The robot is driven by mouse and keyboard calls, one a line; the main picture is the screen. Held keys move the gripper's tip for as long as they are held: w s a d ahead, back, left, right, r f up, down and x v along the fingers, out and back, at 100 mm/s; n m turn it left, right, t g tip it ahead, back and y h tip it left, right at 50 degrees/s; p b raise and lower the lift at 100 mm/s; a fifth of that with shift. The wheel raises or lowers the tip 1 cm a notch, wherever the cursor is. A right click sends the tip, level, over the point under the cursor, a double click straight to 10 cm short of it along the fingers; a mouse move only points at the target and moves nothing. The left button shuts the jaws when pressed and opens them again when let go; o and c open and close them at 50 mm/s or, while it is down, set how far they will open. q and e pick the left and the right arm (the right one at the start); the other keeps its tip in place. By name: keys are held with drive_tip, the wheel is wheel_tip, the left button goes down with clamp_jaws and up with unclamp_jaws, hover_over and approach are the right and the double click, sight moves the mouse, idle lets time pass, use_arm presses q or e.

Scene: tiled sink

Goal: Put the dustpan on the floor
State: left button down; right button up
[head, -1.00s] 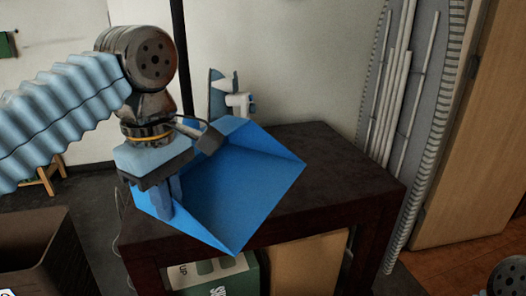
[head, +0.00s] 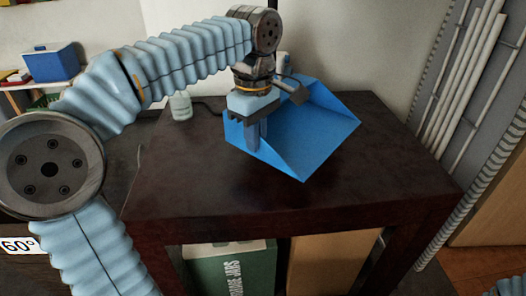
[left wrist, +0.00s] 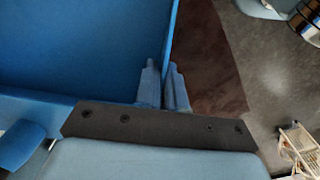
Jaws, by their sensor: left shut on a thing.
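The blue dustpan (head: 310,125) is at the dark wooden table (head: 290,205), over its top, with its open side facing the lower right. My left gripper (head: 254,142) is shut on the dustpan's left side wall, pointing down. In the left wrist view the two fingers (left wrist: 162,90) pinch the thin blue wall of the dustpan (left wrist: 75,50). I cannot tell whether the dustpan touches the tabletop. The grey floor (left wrist: 265,75) shows beyond the table in the left wrist view. My right gripper does not show clearly.
A green box (head: 230,270) and a brown board (head: 325,262) are under the table. A clear bottle (head: 180,106) stands at the table's back left. Reddish floor (head: 480,262) shows at the lower right.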

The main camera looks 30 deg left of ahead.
use_arm(q)
drive_tip(key=shift+w+f, duration=1.05)
drive_tip(key=shift+f, duration=0.15)
drive_tip(key=shift+w+f, duration=0.15)
drive_tip(key=shift+f, duration=0.8)
drive_tip(key=shift+w+f, duration=0.15)
drive_tip(key=shift+f, duration=0.75)
drive_tip(key=shift+b, duration=0.3)
drive_tip(key=shift+f, duration=0.15)
drive_tip(key=c, duration=1.2)
unclamp_jaws()
drive_tip(key=shift+c, duration=0.2)
